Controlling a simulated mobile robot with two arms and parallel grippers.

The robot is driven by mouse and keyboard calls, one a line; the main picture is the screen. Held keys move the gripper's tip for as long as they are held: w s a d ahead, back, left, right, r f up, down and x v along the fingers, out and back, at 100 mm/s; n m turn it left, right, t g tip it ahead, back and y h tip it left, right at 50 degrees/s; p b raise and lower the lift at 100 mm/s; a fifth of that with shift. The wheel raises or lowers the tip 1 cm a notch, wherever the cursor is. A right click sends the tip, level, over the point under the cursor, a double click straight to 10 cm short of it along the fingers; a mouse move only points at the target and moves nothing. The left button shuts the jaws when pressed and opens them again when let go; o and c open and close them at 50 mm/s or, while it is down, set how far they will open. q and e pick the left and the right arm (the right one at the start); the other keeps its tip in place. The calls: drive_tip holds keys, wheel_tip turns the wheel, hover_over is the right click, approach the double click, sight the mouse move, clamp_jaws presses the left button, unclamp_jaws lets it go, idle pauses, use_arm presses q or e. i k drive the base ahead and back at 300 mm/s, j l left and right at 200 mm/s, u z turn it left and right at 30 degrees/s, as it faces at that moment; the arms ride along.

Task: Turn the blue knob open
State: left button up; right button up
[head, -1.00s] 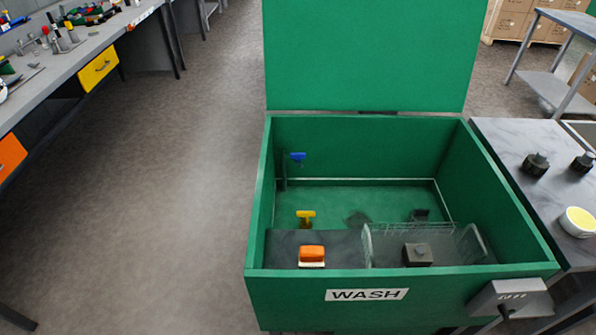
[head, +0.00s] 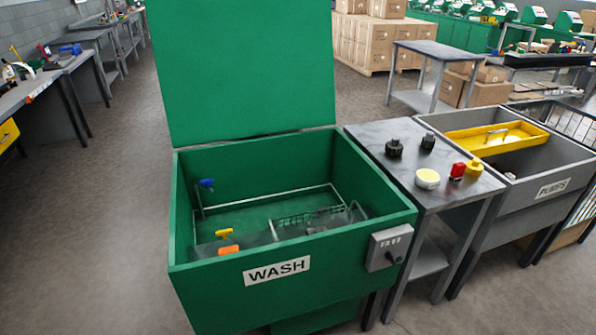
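A small blue knob (head: 206,183) sits on top of a thin upright pipe inside the green wash tub (head: 186,262), near the tub's left wall. The tub's green lid (head: 240,70) stands open behind it. A yellow handle (head: 224,232) and an orange-topped block (head: 228,250) show lower in the tub, near the front left. Whether the knob is turned open or closed is too small to tell. Neither of my grippers is in the head view.
A grey table (head: 405,165) with dark fittings, a white-and-yellow pot (head: 427,179), and red and yellow items stands right of the tub. A grey control box (head: 389,248) is on the tub's front right. Floor (head: 110,230) to the left is clear.

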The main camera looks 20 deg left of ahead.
sight(207, 183)
drive_tip(key=i+j+z, duration=0.1)
drive_tip(key=j+z, duration=0.3)
drive_tip(key=j, duration=0.35)
drive_tip(key=j+z, duration=0.35)
drive_tip(key=j, duration=0.35)
drive_tip(key=k+j+z, duration=0.15)
drive_tip(key=j+z, duration=0.25)
drive_tip(key=j, duration=0.35)
